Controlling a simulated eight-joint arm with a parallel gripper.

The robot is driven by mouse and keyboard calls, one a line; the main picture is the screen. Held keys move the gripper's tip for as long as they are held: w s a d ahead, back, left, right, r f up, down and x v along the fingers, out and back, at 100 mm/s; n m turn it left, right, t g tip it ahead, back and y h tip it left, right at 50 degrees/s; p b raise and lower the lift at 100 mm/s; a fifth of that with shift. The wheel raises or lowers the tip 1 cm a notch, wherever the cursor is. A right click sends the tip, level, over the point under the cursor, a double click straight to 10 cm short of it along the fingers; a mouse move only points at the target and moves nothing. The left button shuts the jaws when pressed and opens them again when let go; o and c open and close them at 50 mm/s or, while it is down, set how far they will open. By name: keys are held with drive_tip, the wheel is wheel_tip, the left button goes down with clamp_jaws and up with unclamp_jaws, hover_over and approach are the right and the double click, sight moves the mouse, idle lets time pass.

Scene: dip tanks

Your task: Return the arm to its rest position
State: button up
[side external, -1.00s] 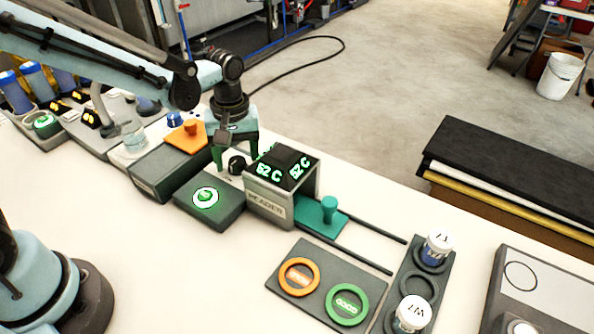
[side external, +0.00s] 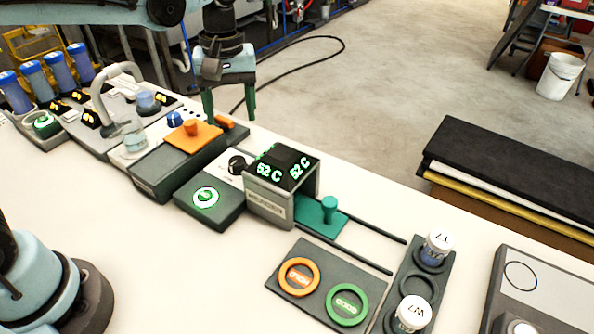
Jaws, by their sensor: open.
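My gripper (side external: 229,116) hangs fingers-down in the air at the upper middle of the side external view. Its two green fingers are apart, with nothing between them. It appears above and behind the orange plate with a knob (side external: 192,133) and the black dial (side external: 237,164). The arm reaches across the top left of the picture.
The reader (side external: 268,207) shows 52 C, with a green-knobbed slide (side external: 322,215) beside it. Blue-capped tubes (side external: 59,68) and a curved spout (side external: 118,70) stand at left. A ring pad (side external: 318,255) and white-capped jars (side external: 412,314) sit at right. The front table is clear.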

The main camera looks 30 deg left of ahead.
drive_tip(key=shift+r, duration=0.25)
drive_tip(key=s+a+f+m+t, duration=0.2)
drive_tip(key=s+a+m+t, duration=0.2)
drive_tip(key=s+m+t, duration=0.3)
drive_tip(key=s+m, duration=0.2)
drive_tip(key=s, duration=0.1)
drive_tip(key=shift+s+a, duration=0.15)
drive_tip(key=shift+a, duration=0.05)
